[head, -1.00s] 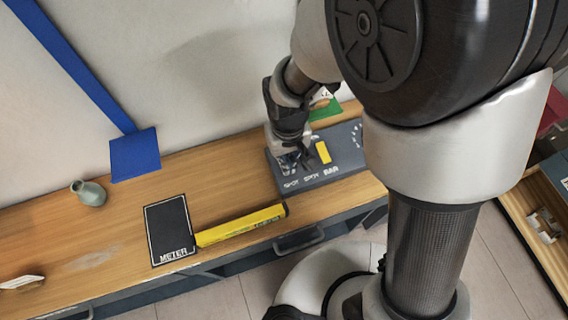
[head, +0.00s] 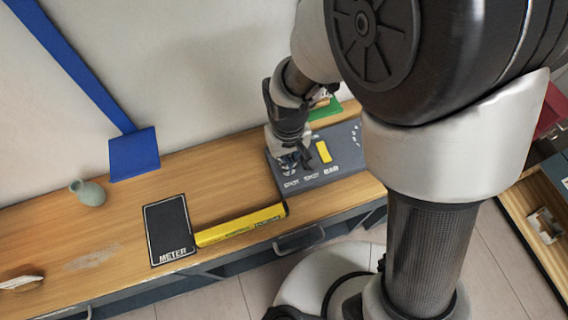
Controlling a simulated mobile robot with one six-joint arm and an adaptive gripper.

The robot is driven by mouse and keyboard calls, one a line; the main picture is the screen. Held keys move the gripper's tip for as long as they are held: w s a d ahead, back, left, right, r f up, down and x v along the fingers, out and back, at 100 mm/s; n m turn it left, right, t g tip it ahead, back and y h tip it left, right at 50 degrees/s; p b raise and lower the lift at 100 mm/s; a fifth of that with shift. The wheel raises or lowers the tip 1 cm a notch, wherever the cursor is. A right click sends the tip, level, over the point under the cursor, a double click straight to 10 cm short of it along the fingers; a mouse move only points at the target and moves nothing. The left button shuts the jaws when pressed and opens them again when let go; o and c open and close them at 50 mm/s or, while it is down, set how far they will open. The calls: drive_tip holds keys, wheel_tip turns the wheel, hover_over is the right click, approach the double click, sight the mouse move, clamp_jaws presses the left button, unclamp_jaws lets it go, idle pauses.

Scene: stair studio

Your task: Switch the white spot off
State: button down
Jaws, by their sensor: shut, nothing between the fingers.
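A dark grey control panel (head: 347,164) lies on the wooden bench at the centre right. It has white labels along its front edge that appear to read SPOT, SPOT and BAR. A yellow slider or switch (head: 323,152) stands on the panel above BAR. My gripper (head: 292,166) is shut and points down over the left part of the panel, above the SPOT labels. It hides the controls under it, so I cannot tell which one it is over or whether it touches. The white spot lamp itself cannot be made out.
A black METER pad (head: 168,228) and a yellow box (head: 240,225) lie left of the panel on the bench (head: 120,215). A teal vase (head: 89,192) and a blue plate on a strip (head: 134,155) are farther left. A green item (head: 325,109) is behind the panel.

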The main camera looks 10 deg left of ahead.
drive_tip(key=shift+f+b, duration=0.7)
drive_tip(key=shift+f, duration=0.3)
drive_tip(key=shift+r, duration=0.1)
drive_tip(key=shift+r+p, duration=3)
drive_tip(key=shift+r, duration=0.5)
drive_tip(key=shift+r, duration=0.1)
drive_tip(key=s+d+r+m+t, duration=0.3)
drive_tip(key=d+r+m, duration=0.1)
drive_tip(key=d+r, duration=1.25)
drive_tip(key=s+d+r+m+t, duration=0.1)
drive_tip(key=s+d+r+m, duration=0.1)
drive_tip(key=s+d+r, duration=0.2)
drive_tip(key=shift+s+r+t, duration=0.3)
drive_tip(key=shift+s+r, duration=0.4)
drive_tip(key=shift+s, duration=0.45)
